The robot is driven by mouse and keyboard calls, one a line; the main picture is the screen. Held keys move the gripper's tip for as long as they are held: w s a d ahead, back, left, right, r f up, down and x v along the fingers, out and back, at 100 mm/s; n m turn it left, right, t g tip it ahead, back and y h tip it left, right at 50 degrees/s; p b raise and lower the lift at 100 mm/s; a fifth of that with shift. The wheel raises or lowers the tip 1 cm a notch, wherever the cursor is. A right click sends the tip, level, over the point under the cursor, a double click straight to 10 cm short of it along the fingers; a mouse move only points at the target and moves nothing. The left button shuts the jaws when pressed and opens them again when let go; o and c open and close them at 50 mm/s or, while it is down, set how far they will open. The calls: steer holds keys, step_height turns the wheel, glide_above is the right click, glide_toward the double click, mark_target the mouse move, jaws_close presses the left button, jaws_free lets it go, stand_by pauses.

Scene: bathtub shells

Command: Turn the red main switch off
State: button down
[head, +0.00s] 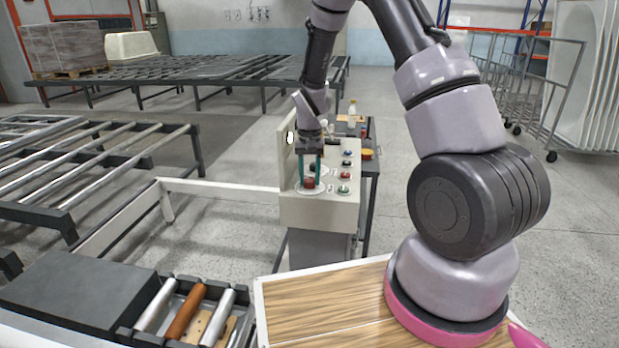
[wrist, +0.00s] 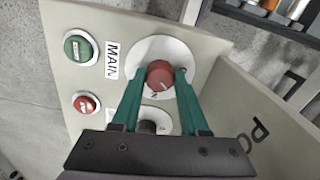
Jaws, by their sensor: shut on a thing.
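The red main switch (wrist: 160,76) is a round knob with a white pointer mark, on a pale round plate beside the label MAIN (wrist: 111,60) in the wrist view. In the head view the red knob (head: 309,183) sits at the near left of the control box top (head: 325,214). My gripper (head: 309,172) points down at it, its two green fingers on either side of the red knob. In the wrist view the fingers (wrist: 159,90) are shut on the knob.
A green button (wrist: 79,48) and a red button (wrist: 86,103) sit beside the label. A black knob (wrist: 151,127) is partly hidden behind my gripper. Roller conveyors (head: 90,160) stand at left. A tray with rollers (head: 187,310) lies in front.

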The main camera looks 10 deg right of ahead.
mark_target(310, 180)
steer(key=n, duration=0.4)
steer(key=shift+n, duration=2.3)
steer(key=shift+c, duration=2.1)
jaws_free()
step_height(310, 180, up, 11)
steer(key=shift+f, duration=0.1)
